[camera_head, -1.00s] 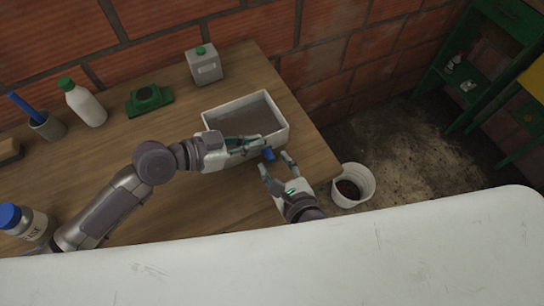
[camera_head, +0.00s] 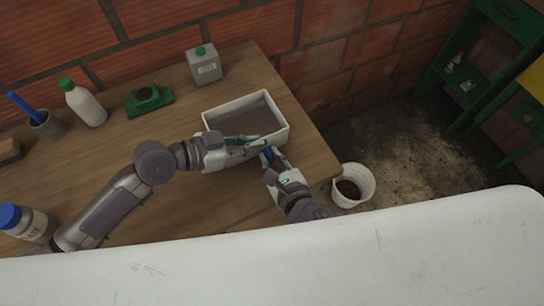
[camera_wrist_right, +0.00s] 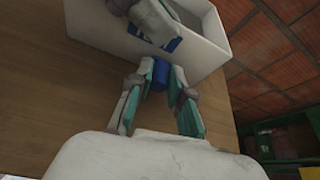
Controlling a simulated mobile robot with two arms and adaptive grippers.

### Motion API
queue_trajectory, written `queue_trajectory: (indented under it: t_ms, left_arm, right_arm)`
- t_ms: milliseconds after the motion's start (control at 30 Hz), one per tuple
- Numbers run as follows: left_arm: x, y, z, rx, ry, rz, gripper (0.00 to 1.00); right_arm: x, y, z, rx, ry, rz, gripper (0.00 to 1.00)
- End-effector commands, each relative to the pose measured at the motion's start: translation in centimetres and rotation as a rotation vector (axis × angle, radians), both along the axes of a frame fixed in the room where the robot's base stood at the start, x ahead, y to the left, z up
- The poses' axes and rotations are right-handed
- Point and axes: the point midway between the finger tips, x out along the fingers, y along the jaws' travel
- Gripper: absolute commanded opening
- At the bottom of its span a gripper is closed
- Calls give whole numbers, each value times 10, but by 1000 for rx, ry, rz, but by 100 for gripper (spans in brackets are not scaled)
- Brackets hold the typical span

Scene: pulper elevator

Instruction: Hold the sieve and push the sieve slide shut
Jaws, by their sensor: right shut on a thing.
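The sieve (camera_head: 282,136) is a white rectangular box with a grey inside, standing near the table's right end. A blue slide knob (camera_head: 267,153) sticks out of its near wall; the rest of the slide is hidden. The knob also shows in the right wrist view (camera_wrist_right: 159,82). My left gripper (camera_head: 258,141) lies at the near wall of the sieve, left of the knob; its grip on the wall is unclear. My right gripper (camera_head: 273,159) is shut on the blue knob, with a finger on each side of it, close to the sieve wall.
A white bucket (camera_head: 367,177) with dark contents stands on the floor beyond the table's right edge. A grey canister (camera_head: 206,68), a green device (camera_head: 149,99) and a white bottle (camera_head: 86,105) stand along the back. A blue-lidded jar (camera_head: 33,226) is at the left.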

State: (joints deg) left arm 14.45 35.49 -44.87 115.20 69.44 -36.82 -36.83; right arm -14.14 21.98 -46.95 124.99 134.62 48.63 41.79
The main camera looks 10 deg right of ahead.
Motion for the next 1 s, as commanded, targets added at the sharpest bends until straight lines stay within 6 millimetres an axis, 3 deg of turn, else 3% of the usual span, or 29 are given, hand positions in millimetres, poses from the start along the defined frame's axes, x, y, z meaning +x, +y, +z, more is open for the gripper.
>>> queue_trajectory:
  t_ms: [200, 500, 833, 867, 1000]
  left_arm:
    - [0, 0, 0, 0, 0, 1, 0]
    - [0, 0, 0, 0, 0, 0, 0]
    - [0, 0, 0, -1, -1, 1, 0]
    - [0, 0, 0, -1, -1, 1, 0]
    - [0, 0, 0, -1, -1, 1, 0]
  right_arm:
    - [-2, 4, 0, 2, 2, 0, 0]
    - [-16, 47, -1, 4, 4, 1, 0]
    - [-18, 52, 0, 3, 2, 5, 0]
    - [-18, 52, 0, 3, 2, 6, 23]
    - [-17, 51, 0, 3, 2, 5, 45]
